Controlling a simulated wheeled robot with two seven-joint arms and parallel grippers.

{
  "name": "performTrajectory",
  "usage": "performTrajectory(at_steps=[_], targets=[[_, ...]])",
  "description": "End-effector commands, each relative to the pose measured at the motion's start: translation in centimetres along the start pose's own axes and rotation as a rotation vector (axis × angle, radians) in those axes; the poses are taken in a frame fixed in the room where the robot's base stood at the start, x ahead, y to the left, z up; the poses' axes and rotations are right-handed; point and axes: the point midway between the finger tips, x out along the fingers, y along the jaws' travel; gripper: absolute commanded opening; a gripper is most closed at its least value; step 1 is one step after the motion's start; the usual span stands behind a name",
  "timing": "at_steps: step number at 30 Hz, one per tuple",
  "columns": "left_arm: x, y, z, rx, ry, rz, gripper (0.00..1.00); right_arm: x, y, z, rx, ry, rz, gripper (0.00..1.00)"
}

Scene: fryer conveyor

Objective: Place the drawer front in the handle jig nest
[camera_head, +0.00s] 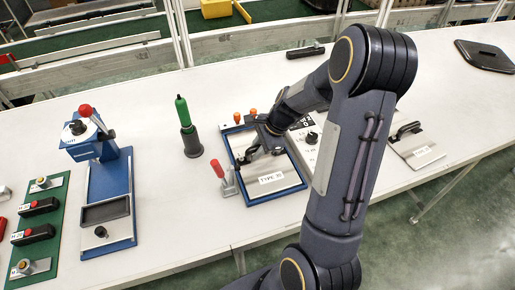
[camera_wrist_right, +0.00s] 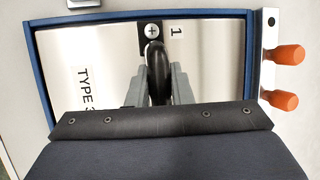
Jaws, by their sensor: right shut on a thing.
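The drawer front is a silver plate (camera_head: 285,181) with a black handle and a "TYPE" label. It lies within the blue-framed jig nest (camera_head: 259,201) in the middle of the table. The wrist view shows the plate (camera_wrist_right: 215,75) inside the blue rim (camera_wrist_right: 150,17); whether it is fully seated I cannot tell. My right gripper (camera_head: 256,150) is over the nest and shut on the black handle (camera_wrist_right: 157,62), its two fingers (camera_wrist_right: 160,80) on either side. My arm hides part of the plate's right side. My left gripper is not in view.
A red-handled toggle clamp (camera_head: 224,179) stands at the nest's left, with orange knobs (camera_wrist_right: 285,75) along one edge. A green-handled tool (camera_head: 186,125) stands behind left. A blue press (camera_head: 108,190) is further left. Another handled plate (camera_head: 415,148) lies right.

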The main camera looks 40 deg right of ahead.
Motion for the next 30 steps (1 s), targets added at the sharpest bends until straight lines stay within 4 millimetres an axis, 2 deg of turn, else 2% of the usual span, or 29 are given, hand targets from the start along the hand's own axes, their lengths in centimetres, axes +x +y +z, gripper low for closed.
performTrajectory(at_steps=[6, 7, 12, 19, 23, 26, 30], targets=[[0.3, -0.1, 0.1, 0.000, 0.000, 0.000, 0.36, 0.3, 0.0, -0.1, -0.001, 0.000, -0.001, 0.00], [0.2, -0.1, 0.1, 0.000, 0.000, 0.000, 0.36, 0.3, 0.1, -0.1, 0.000, 0.000, 0.000, 0.22], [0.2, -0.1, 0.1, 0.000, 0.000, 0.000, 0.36, 0.2, 0.1, -0.1, 0.000, 0.000, 0.000, 0.41], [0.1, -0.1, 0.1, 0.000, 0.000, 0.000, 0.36, 0.2, 0.1, -0.1, 0.000, 0.000, 0.000, 0.41], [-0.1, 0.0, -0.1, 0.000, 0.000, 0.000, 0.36, -0.5, -0.1, 0.1, -0.001, 0.000, -0.002, 0.41], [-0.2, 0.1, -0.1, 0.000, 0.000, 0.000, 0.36, -2.0, -0.1, 0.1, -0.002, 0.000, -0.005, 0.41], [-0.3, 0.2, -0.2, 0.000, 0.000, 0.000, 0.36, -5.1, -0.2, 0.1, -0.002, 0.001, -0.007, 0.41]])
